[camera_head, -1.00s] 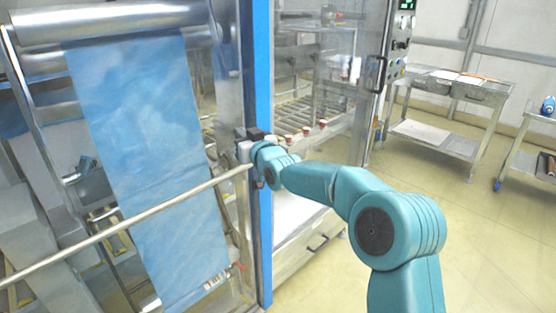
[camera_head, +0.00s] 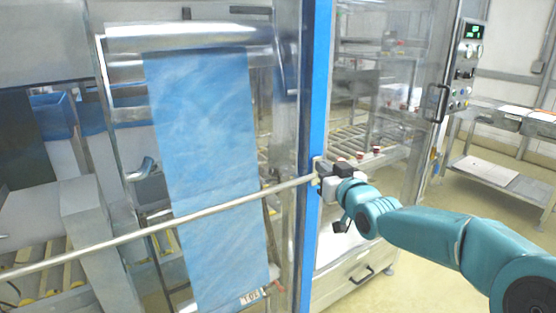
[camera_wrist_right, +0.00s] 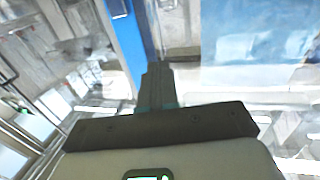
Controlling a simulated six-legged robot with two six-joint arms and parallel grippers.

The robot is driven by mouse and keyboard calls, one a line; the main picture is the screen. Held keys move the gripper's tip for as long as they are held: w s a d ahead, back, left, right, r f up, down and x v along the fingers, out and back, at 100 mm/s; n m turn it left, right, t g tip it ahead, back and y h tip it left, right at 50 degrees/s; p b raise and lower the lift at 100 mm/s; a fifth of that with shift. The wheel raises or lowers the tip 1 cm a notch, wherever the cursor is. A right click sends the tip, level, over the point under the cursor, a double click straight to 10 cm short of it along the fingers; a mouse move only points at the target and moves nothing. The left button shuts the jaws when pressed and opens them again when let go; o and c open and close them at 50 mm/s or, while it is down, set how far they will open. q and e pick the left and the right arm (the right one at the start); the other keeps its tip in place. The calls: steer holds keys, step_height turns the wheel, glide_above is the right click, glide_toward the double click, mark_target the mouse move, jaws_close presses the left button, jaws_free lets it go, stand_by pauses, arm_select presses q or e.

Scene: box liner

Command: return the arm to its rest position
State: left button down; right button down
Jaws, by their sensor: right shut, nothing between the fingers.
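My right arm, teal, comes in from the lower right in the head view. Its right gripper (camera_head: 322,178) is in front of the blue post (camera_head: 316,90), beside the right end of a long pale rod (camera_head: 150,230). I cannot tell whether the gripper touches the rod or post. In the right wrist view the two fingers (camera_wrist_right: 158,82) are together with nothing between them, and the blue post (camera_wrist_right: 124,40) shows to their left. My left gripper is not in view.
A blue film sheet (camera_head: 205,160) hangs from a metal roller (camera_head: 190,37) behind the rod. Right of the post stands a glazed machine with a control panel (camera_head: 466,65) and a drawer (camera_head: 358,275). A metal cart (camera_head: 490,180) is at right, with bare floor before it.

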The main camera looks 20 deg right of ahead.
steer(key=s+a+f+g+y+p, duration=0.1)
steer(key=a+f+g+p, duration=0.1)
steer(key=a+f, duration=0.5)
steer(key=a+f+g+y+p, duration=0.1)
steer(key=a+f+g+p, duration=0.15)
steer(key=f, duration=0.75)
steer(key=s+a+f+g+y+p, duration=0.1)
steer(key=a+f+g+p, duration=0.2)
steer(key=f, duration=0.6)
steer(key=s+a+f+g+y, duration=0.1)
steer(key=s+a+f+g, duration=0.1)
steer(key=s+a+f, duration=0.4)
steer(key=s+a+f+g+y, duration=0.1)
steer(key=s+a+f+g, duration=0.2)
steer(key=s+f, duration=0.45)
steer(key=s+a+f+g, duration=0.1)
steer(key=s+a+g, duration=0.1)
steer(key=s, duration=0.7)
steer(key=s+a+f+m+g+p, duration=0.1)
steer(key=s+f+g, duration=0.1)
steer(key=s, duration=0.7)
steer(key=shift+s+a+g, duration=0.15)
steer(key=shift+a+g, duration=0.25)
steer(key=shift+g, duration=0.05)
steer(key=shift+d, duration=0.15)
